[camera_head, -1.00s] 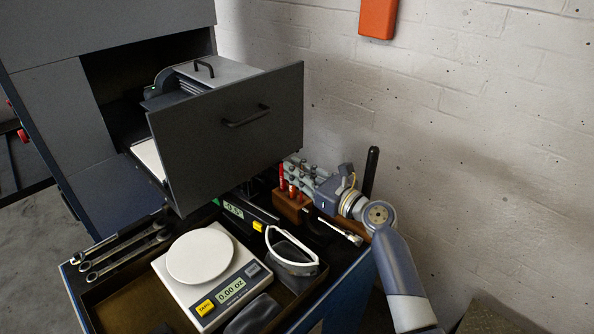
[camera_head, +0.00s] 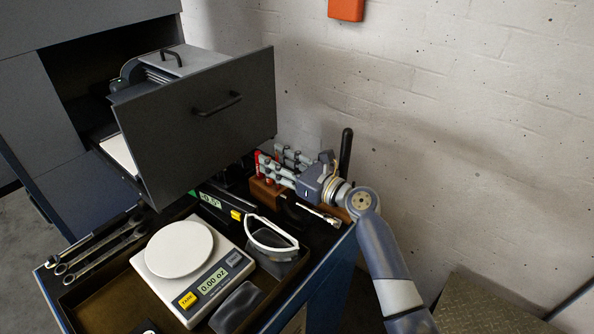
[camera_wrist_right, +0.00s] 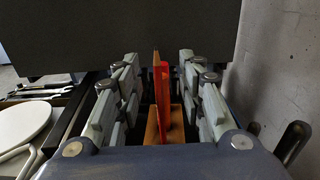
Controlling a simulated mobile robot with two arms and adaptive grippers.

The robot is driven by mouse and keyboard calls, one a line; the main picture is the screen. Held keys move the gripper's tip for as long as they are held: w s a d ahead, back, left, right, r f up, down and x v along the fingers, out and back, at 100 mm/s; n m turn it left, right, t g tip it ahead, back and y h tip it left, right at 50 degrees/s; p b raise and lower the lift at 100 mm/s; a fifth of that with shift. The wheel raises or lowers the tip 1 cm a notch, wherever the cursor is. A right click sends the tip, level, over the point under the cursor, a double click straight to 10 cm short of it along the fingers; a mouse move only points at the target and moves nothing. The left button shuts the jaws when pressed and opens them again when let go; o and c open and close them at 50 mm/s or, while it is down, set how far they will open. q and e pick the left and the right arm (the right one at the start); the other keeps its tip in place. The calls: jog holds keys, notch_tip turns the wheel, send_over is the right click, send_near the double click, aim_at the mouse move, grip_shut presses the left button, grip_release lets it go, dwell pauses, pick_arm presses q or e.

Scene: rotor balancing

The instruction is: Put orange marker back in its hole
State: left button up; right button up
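A wooden block (camera_head: 263,192) stands at the back right of the cart top, by the wall. A red marker (camera_head: 258,162) stands upright at its left end. I cannot tell which is the orange marker. My left gripper is not in view.
A dark open drawer (camera_head: 205,120) overhangs the block's left side. Wrenches (camera_head: 100,245) lie at left. A black upright rod (camera_head: 345,152) stands behind my right wrist.

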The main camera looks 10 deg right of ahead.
jog(key=v, duration=1)
jog(key=shift+s+d, duration=0.15)
